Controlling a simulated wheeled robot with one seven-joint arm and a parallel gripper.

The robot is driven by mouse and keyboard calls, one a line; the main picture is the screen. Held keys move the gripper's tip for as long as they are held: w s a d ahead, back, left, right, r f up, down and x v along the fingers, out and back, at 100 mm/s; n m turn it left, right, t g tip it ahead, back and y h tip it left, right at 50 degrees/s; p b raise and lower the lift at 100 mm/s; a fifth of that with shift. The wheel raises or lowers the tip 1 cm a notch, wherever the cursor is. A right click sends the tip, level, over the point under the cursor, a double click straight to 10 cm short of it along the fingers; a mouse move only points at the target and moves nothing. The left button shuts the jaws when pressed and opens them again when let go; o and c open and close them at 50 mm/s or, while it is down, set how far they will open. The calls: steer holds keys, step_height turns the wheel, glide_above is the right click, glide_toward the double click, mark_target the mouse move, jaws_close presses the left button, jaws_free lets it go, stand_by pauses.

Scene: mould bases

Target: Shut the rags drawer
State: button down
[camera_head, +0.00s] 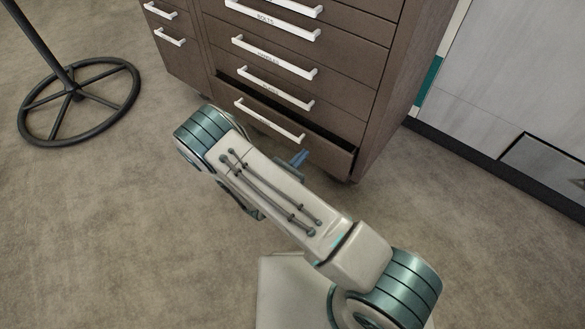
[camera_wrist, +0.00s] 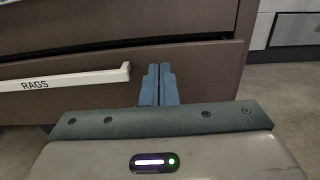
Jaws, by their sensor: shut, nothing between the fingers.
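The rags drawer (camera_head: 325,149) is the lowest drawer of the brown cabinet. It stands a little open, with a dark gap along its top edge. Its white handle (camera_head: 268,120) shows in the head view, and the handle with the label RAGS (camera_wrist: 66,81) is at the left in the wrist view. My gripper (camera_wrist: 159,70) is shut and empty, its blue fingers pointing at the drawer front (camera_wrist: 205,68), right of the handle. I cannot tell whether the fingertips touch the front. In the head view my arm partly hides the gripper (camera_head: 299,158).
The brown cabinet (camera_head: 385,75) has several other drawers above, which look shut. A dark round stand base (camera_head: 77,103) is on the floor at the left. A pale wall unit (camera_head: 510,80) stands at the right. The floor (camera_head: 90,230) in front is clear.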

mark_target(318, 139)
steer(key=b+x, duration=0.1)
steer(key=x, duration=0.5)
steer(key=shift+b, duration=0.35)
steer(key=x, duration=0.2)
steer(key=shift+w+d, duration=0.2)
steer(key=shift+d, duration=0.05)
steer(key=shift+s+a, duration=0.1)
